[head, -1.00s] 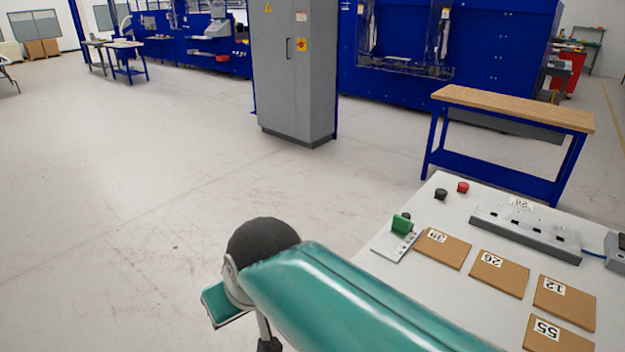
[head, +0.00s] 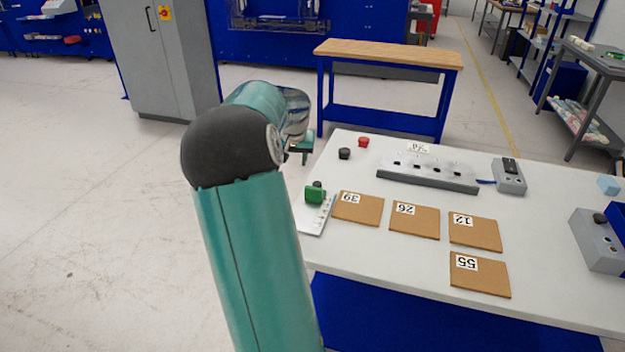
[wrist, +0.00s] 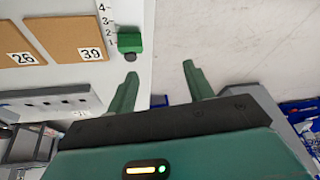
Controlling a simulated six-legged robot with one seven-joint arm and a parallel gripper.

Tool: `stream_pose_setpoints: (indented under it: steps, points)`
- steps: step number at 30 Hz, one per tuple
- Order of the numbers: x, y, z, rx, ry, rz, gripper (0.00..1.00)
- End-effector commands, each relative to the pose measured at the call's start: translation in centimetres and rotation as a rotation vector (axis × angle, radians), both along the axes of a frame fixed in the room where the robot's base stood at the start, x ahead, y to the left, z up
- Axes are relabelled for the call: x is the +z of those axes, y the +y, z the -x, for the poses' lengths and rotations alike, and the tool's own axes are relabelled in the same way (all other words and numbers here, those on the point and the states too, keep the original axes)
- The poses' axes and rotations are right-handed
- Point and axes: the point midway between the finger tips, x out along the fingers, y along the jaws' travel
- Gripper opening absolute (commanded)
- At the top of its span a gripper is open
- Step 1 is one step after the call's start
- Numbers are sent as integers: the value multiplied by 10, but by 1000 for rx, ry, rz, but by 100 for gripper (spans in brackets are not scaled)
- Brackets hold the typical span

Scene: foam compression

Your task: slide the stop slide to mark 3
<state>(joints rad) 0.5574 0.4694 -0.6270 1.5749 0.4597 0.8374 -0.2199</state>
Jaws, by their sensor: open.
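The stop slide is a green block (head: 315,195) with a dark knob, at the far end of a white scale plate (head: 314,224) on the table's left edge. In the wrist view the green slide (wrist: 130,42) sits beside mark 1; marks 2, 3 and 4 run up the plate away from it. My gripper (wrist: 160,69) is open and empty. Its left finger is just below the knob in the picture, and its right finger is over the floor beyond the table edge. In the head view my arm hides most of the gripper.
Brown pads labelled 39 (head: 358,208), 26 (head: 414,222), 12 (head: 475,231) and 55 (head: 480,275) lie right of the scale. Floor left of the table is clear.

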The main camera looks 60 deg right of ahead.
Motion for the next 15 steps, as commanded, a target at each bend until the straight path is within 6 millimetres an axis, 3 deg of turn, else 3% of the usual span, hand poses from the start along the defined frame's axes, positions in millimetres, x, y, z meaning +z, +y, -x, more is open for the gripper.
stream_pose_setpoints:
  steps: [1, 3, 6, 11, 15]
  points:
    - [-10, -22, 13, -31, 23, 13, 52]
    - [-18, -45, 26, -62, 41, 29, 52]
    - [-26, -64, 38, -87, 59, 44, 52]
    - [-34, -75, 41, -95, 68, 51, 52]
    - [-52, -81, 37, -95, 67, 50, 52]
